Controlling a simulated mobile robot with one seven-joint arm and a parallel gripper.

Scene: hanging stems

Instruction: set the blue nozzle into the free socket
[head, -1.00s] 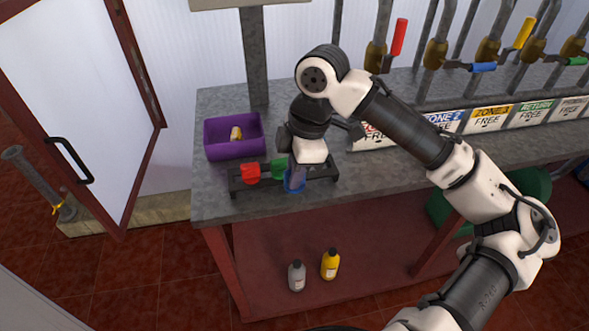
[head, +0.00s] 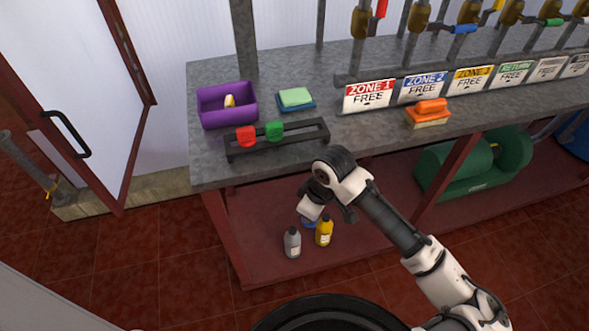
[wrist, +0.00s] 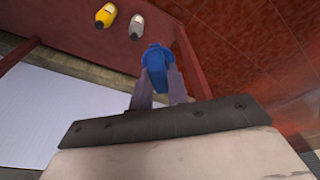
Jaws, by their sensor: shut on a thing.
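The blue nozzle (wrist: 156,58) is between the fingertips of my gripper (wrist: 161,80) in the wrist view, and the gripper is shut on it. In the head view my gripper (head: 310,216) is in front of the bench, below its top edge, and only a bit of blue shows under it. A dark rack (head: 300,139) on the bench top holds a red nozzle (head: 246,136) and a green nozzle (head: 275,131); its right part is bare. Which socket is free I cannot tell.
A purple bin (head: 228,118), a green-and-blue sponge stack (head: 295,98) and an orange brush (head: 430,112) are on the bench. Zone signs (head: 369,95) and stems with coloured levers line the back. Grey (head: 292,243) and yellow (head: 325,232) bottles stand on the lower shelf.

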